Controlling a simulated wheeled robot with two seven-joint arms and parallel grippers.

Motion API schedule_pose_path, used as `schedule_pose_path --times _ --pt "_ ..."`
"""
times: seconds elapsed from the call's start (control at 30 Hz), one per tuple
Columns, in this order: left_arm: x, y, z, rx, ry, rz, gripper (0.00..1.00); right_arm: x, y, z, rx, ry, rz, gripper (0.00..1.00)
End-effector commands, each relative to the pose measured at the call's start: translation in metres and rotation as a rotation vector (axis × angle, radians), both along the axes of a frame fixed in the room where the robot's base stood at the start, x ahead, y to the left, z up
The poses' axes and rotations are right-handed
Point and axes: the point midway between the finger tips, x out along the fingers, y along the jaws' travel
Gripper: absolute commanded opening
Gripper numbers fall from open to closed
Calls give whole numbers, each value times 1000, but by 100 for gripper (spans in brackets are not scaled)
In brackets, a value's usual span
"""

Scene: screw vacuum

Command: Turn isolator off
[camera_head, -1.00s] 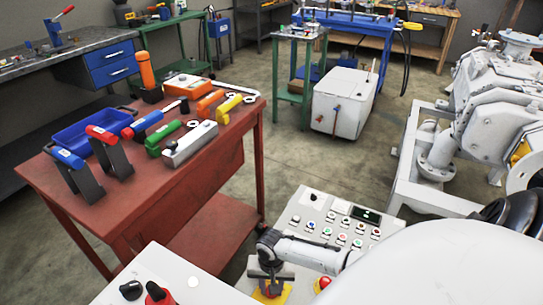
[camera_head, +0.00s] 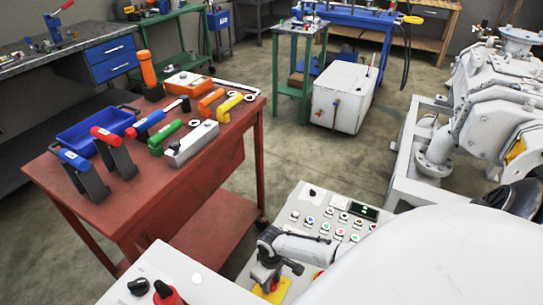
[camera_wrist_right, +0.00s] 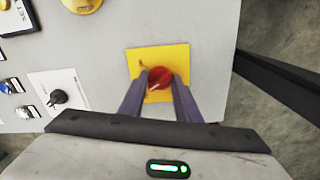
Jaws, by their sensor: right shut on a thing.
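The isolator is a red knob (camera_wrist_right: 160,79) on a square yellow plate (camera_wrist_right: 177,54), on a light grey control panel (camera_wrist_right: 210,80) in the wrist view. My right gripper (camera_wrist_right: 158,92) has its two dark fingers on either side of the red knob and is shut on it. In the head view my right gripper (camera_head: 268,279) reaches down over the yellow plate (camera_head: 273,291) at the panel's near end, hiding the knob. My left gripper is not in view.
The panel carries rows of buttons (camera_head: 326,226) and a black selector switch (camera_wrist_right: 59,97). A nearer panel at the bottom left has a red-and-black knob (camera_head: 166,293). A red table (camera_head: 213,170) with tools stands left. Grey machinery (camera_head: 490,110) stands right.

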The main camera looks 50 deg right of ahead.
Motion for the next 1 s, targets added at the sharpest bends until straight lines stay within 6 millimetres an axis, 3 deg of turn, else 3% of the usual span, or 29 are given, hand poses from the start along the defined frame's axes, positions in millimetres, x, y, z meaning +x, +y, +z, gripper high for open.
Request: schedule_pose_path --times 0.4,1.0 --pt "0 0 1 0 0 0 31 -2 1 -1 2 4 217 8" --pt "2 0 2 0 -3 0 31 -2 1 -1 2 3 258 8"
